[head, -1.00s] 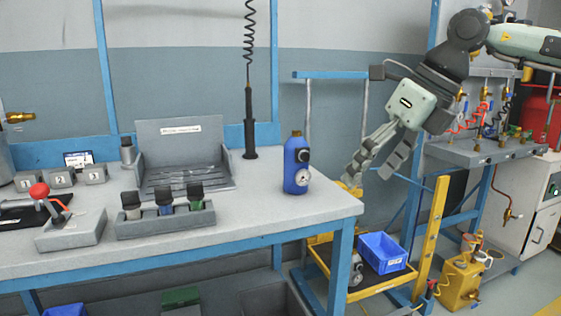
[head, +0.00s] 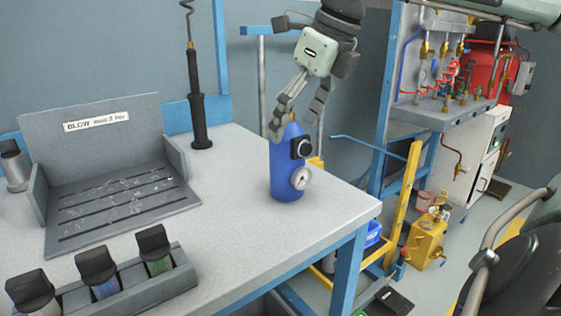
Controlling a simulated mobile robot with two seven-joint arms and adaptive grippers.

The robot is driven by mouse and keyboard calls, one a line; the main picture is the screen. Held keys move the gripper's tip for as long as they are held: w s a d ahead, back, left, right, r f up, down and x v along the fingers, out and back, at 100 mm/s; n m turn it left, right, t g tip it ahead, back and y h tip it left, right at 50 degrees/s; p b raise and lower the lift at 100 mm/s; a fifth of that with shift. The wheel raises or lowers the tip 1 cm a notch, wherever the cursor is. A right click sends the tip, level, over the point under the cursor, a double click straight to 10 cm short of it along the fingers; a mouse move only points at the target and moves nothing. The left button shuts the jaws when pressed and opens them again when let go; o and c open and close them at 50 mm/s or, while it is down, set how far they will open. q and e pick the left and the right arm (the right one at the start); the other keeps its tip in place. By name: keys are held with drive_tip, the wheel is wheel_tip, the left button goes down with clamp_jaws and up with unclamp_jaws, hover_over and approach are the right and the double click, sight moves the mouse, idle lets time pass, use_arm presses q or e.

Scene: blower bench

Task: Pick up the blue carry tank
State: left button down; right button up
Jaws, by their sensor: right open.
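The blue carry tank (head: 285,172) stands upright on the grey bench top near its right end. It has a round white gauge and a black fitting on its side. My right gripper (head: 293,122) is at the top of the tank, pointing down, with its fingers open. One finger overlaps the tank's upper left in the picture and the other is to the upper right. I cannot tell whether either finger touches the tank. My left gripper is not in view.
A grey blow box (head: 105,125) stands on the bench (head: 235,225) at left. A holder with black-capped bottles (head: 180,270) is in front of it. A yellow frame (head: 405,195) stands beyond the bench edge.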

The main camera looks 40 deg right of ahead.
sight(289, 146)
drive_tip(key=x, duration=0.6)
drive_tip(key=shift+d, duration=0.35)
drive_tip(key=shift+r, duration=0.1)
clamp_jaws()
